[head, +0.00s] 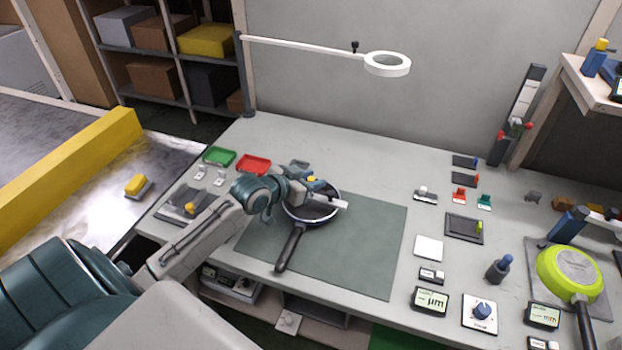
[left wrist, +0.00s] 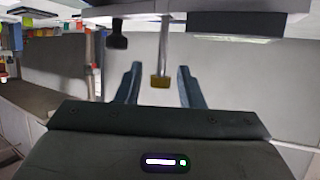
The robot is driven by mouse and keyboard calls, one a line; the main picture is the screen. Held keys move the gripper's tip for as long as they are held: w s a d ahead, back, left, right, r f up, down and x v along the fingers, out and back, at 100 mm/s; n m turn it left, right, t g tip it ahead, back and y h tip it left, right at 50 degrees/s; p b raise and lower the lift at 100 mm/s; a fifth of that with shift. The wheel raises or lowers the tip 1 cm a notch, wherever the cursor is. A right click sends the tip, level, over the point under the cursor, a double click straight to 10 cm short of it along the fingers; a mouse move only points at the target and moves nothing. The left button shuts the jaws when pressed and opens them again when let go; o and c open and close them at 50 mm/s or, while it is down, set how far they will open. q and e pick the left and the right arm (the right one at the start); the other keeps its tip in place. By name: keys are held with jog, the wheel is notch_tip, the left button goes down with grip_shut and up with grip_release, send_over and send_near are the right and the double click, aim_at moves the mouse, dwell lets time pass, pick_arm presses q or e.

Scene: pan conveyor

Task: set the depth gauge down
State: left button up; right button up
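The depth gauge shows in the head view as a pale bar (head: 332,201) lying over the dark frying pan (head: 313,216), with a small yellow part above it. In the left wrist view a grey rod ends in the gauge's yellow block (left wrist: 160,82). My left gripper (head: 312,184) is above the pan at the gauge. In the left wrist view its fingers (left wrist: 159,88) are apart on either side of the yellow block, with a gap on both sides. The gripper hides part of the gauge, and I cannot tell its exact contact with the pan. My right gripper is not in view.
The pan stands on a grey-green mat (head: 372,245), its handle toward the front edge. Green (head: 219,157) and red (head: 254,164) trays lie behind left. Several small gauges and displays (head: 430,301) and a lime pan (head: 568,274) occupy the right. A ring lamp (head: 387,64) overhangs the back.

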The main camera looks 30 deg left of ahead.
pick_arm(q)
jog(key=shift+r, duration=0.2)
jog(key=p+v, duration=0.3)
jog(key=v, duration=0.9)
jog(key=shift+p, duration=0.35)
dwell(0.9)
